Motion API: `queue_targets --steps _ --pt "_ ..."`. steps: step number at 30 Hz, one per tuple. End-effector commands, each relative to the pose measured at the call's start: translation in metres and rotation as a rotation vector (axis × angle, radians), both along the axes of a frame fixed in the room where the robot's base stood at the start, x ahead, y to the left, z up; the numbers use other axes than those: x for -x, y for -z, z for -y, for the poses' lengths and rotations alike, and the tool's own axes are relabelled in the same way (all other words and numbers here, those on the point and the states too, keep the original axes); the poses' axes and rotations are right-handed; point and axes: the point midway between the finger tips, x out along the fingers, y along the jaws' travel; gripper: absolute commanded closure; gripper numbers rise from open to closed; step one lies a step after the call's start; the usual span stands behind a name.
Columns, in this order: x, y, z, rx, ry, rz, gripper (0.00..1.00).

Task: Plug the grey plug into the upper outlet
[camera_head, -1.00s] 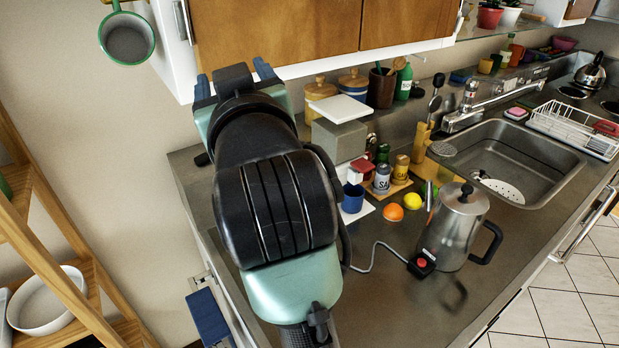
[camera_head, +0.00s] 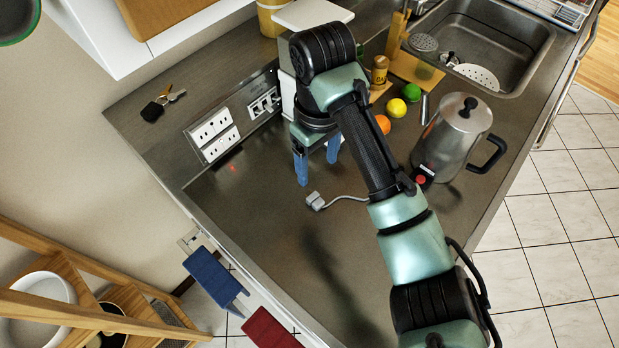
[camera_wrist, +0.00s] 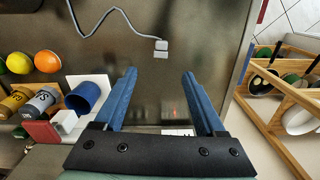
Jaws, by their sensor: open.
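The grey plug (camera_head: 316,201) lies on the steel counter, with its grey cord running right toward the steel kettle (camera_head: 453,140). It also shows in the wrist view (camera_wrist: 161,48), beyond the fingertips. My gripper (camera_head: 317,172) is open and empty, its blue fingers pointing down just behind the plug. In the wrist view my gripper (camera_wrist: 160,75) has clear counter between its fingers. The upper outlet (camera_head: 209,126) is a white socket plate on the panel at the left, directly above the lower outlet (camera_head: 222,146). Both outlets look empty.
A switch panel (camera_head: 264,103) sits right of the outlets. Keys (camera_head: 163,101) lie on the ledge above. An orange (camera_head: 383,124), a lemon (camera_head: 396,108) and a blue cup (camera_wrist: 86,97) stand near my arm. The counter left of the plug is clear.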

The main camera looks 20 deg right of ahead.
Motion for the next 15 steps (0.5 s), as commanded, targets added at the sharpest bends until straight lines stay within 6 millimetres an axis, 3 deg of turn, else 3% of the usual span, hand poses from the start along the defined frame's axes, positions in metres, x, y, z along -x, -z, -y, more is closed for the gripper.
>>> queue_targets --steps 9,15 --pt "0.000 0.061 -0.002 -0.003 -0.001 0.000 0.28" --pt "0.000 0.075 -0.001 -0.001 -0.001 0.002 0.28"
